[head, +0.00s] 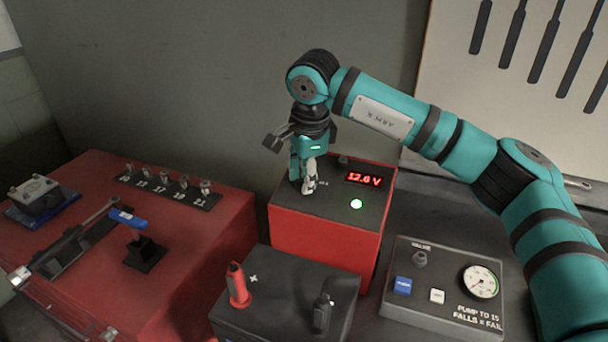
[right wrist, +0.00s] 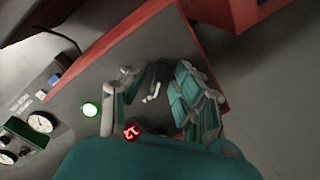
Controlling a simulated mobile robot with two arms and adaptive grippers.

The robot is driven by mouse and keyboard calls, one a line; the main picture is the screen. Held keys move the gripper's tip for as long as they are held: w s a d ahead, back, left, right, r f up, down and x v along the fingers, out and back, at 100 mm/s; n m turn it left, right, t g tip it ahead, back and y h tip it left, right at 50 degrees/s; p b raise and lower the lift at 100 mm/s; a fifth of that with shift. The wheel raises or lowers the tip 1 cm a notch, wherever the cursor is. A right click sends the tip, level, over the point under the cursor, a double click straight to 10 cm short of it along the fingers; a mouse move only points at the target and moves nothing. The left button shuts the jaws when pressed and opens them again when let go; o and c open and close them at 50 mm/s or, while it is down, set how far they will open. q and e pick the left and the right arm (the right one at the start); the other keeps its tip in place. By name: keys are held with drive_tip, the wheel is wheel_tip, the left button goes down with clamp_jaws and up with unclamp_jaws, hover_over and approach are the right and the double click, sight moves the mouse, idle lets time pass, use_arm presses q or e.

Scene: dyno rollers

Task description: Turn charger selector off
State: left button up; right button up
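The charger (head: 325,240) is a red box with a dark top, a lit red voltage display (head: 364,180) and a glowing green light (head: 356,204). The green light also shows in the right wrist view (right wrist: 90,110). My right gripper (head: 303,186) points down over the left part of the charger's top and hides the selector in the head view. In the right wrist view a dark selector knob (right wrist: 157,76) with a pale mark lies between my spread fingers (right wrist: 156,88). Contact is not clear. My left gripper is not in view.
A dark battery with a red clamp (head: 237,285) and a black clamp (head: 322,312) stands in front. A tester box with a gauge (head: 480,282) is at right. A red bench (head: 190,250) with sockets and a blue-handled tool (head: 128,218) is at left.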

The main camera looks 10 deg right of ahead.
clamp_jaws()
drive_tip(key=shift+n, duration=0.3)
drive_tip(key=n, duration=0.3)
drive_tip(key=shift+w+r+g, duration=0.1)
drive_tip(key=shift+g, duration=0.2)
drive_tip(key=n, duration=0.2)
drive_tip(key=n+p, duration=0.1)
drive_tip(key=n, duration=0.1)
drive_tip(key=shift+n+g+h, duration=0.3)
drive_tip(key=shift+n, duration=0.1)
drive_tip(key=n+p, duration=0.1)
drive_tip(key=n, duration=0.5)
drive_tip(key=shift+a+h, duration=0.15)
drive_tip(key=shift+h, duration=0.25)
drive_tip(key=n+h+p, duration=0.1)
drive_tip(key=n, duration=0.4)
drive_tip(key=shift+o, duration=1.1)
unclamp_jaws()
